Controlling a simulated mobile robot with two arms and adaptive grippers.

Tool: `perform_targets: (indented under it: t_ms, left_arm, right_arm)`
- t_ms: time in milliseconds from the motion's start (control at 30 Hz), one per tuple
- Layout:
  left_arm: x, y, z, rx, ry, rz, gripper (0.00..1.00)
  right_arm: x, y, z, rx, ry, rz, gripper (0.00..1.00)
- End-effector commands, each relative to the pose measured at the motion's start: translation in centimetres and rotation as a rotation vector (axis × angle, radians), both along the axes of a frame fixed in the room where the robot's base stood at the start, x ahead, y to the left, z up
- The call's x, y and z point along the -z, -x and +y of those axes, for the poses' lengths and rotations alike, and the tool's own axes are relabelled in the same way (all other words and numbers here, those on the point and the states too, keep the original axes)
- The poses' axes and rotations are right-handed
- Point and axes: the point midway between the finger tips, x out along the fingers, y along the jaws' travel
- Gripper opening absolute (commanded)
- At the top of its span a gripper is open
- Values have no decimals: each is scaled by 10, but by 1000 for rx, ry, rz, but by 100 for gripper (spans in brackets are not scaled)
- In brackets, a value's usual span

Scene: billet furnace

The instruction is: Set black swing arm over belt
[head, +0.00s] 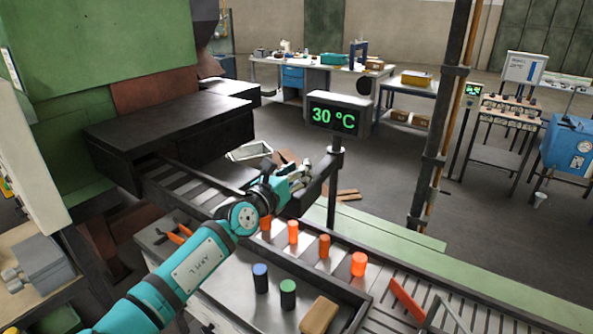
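The black swing arm (322,182) is a dark bar that runs down and left from the post (333,200) under the temperature display. Its near end is partly hidden by my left gripper. My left gripper (302,178) is at the bar, its fingers small and overlapping it; I cannot tell whether they grip it. The slatted belt (185,186) comes out of the dark furnace mouth and runs to the lower right, where it shows again (440,296). My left arm hides part of its middle. My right gripper is not in view.
Several orange billets (359,264) stand in a row along the belt. A tray (232,290) in front holds a blue-topped cylinder (260,278), a green-topped one (288,294) and a tan block (318,315). The display (334,117) reads 30 °C. A dark pillar (440,130) stands to the right.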

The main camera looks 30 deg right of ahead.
Motion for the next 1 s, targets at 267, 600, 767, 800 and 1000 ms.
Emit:
perform_targets:
  t_ms: [267,600,767,800,1000]
  left_arm:
    - [-9,1,-2,5,6,-6,35]
    - [-48,2,-3,6,16,-6,35]
    - [-76,0,-2,3,8,-4,35]
    - [-81,0,-1,2,7,-3,35]
    - [-98,-1,-1,1,2,-1,35]
  right_arm:
    - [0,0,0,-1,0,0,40]
    - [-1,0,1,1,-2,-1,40]
    - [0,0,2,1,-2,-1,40]
    - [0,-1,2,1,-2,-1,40]
    - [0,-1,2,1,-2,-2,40]
